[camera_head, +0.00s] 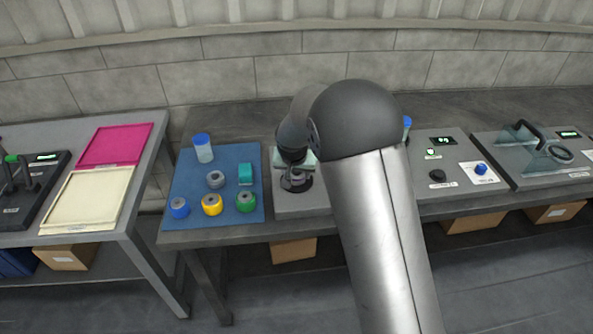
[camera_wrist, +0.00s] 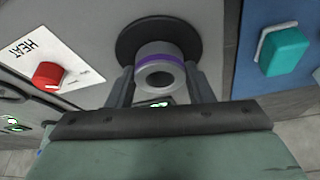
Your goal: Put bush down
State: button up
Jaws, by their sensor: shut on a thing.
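My gripper (camera_wrist: 160,84) is shut on a grey bush with a purple band (camera_wrist: 158,68), one finger on each side. In the wrist view the bush is in front of a black round plate (camera_wrist: 128,38) on a grey machine; whether it touches the plate I cannot tell. In the head view my gripper (camera_head: 295,160) is low over the left part of the grey machine (camera_head: 290,208), above the black round plate (camera_head: 297,187). My arm covers much of the machine, and the bush cannot be made out clearly there.
A blue mat (camera_head: 190,178) to the left holds a grey bush (camera_head: 215,179), blue, yellow and green rings, a teal block (camera_head: 246,174) and a blue-capped bottle (camera_head: 202,150). A red knob (camera_wrist: 47,75) marked HEAT sits near the plate. Magenta and cream trays are further left.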

jog(key=shift+f, duration=0.2)
jog(key=o, duration=1.2)
jog(key=shift+o, duration=0.2)
jog(key=shift+r, duration=0.2)
jog(key=b+v, duration=0.1)
jog(key=v, duration=1.1)
jog(key=s+d+r+g, duration=0.2)
jog(key=s+d, duration=0.9)
jog(key=s, duration=0.2)
jog(key=s+d+f+g, duration=0.1)
jog(key=s+d, duration=0.2)
jog(key=s, duration=0.6)
jog(key=s+d+f+n+g, duration=0.1)
jog(key=s+d+f, duration=0.1)
jog(key=s, duration=0.7)
jog(key=shift+s+d+f+y, duration=0.3)
jog(key=shift+s+d, duration=0.1)
jog(key=shift+d, duration=0.4)
